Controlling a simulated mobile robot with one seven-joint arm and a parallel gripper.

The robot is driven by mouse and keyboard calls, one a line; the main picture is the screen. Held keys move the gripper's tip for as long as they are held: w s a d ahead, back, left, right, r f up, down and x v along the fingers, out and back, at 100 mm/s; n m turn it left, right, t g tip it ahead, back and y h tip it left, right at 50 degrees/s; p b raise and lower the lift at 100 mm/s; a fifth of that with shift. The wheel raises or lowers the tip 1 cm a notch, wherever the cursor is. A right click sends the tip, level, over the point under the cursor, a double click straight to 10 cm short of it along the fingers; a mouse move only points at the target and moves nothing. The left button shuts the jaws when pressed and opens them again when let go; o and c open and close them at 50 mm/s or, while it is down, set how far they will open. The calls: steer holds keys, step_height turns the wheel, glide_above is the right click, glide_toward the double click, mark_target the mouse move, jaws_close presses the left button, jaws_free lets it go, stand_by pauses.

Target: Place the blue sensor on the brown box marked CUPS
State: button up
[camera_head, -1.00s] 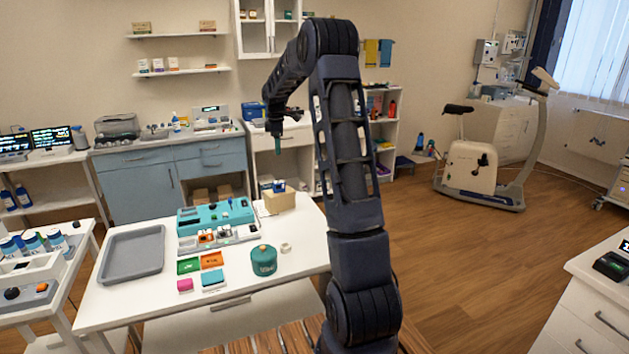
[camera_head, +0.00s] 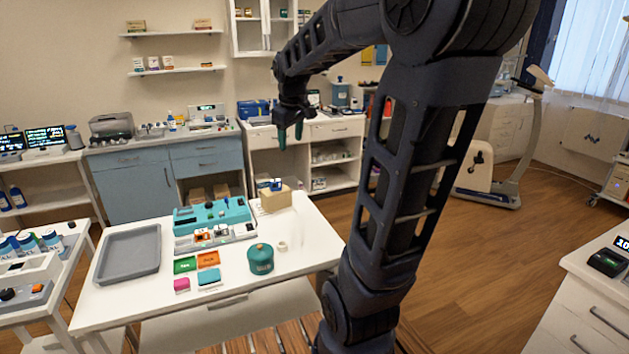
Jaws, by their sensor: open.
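A small tan-brown box (camera_head: 275,201) sits at the back right of the white table; I cannot read any marking on it. A small blue and white item (camera_head: 276,185), which looks like the blue sensor, is at the top of this box. I cannot tell exactly how it rests there. My gripper (camera_head: 291,137) hangs above and behind the box in the picture, fingers pointing down. Its two green-tipped fingers are apart with nothing between them, clear of the box and the blue item.
A teal device (camera_head: 213,215) stands left of the box. A grey tray (camera_head: 129,254), a teal round pot (camera_head: 261,260), a white ring (camera_head: 282,246) and small coloured blocks share the white table (camera_head: 315,240). The table's right side is mostly bare. Shelves stand behind.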

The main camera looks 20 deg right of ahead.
steer(key=s+f+m, duration=0.2)
steer(key=s+m, duration=0.1)
steer(key=s, duration=0.6)
steer(key=s+f+m+t, duration=0.1)
steer(key=s+f+m, duration=0.2)
steer(key=s, duration=0.7)
steer(key=shift+a+f+t, duration=0.15)
steer(key=shift+a+t, duration=0.05)
steer(key=shift+t, duration=0.1)
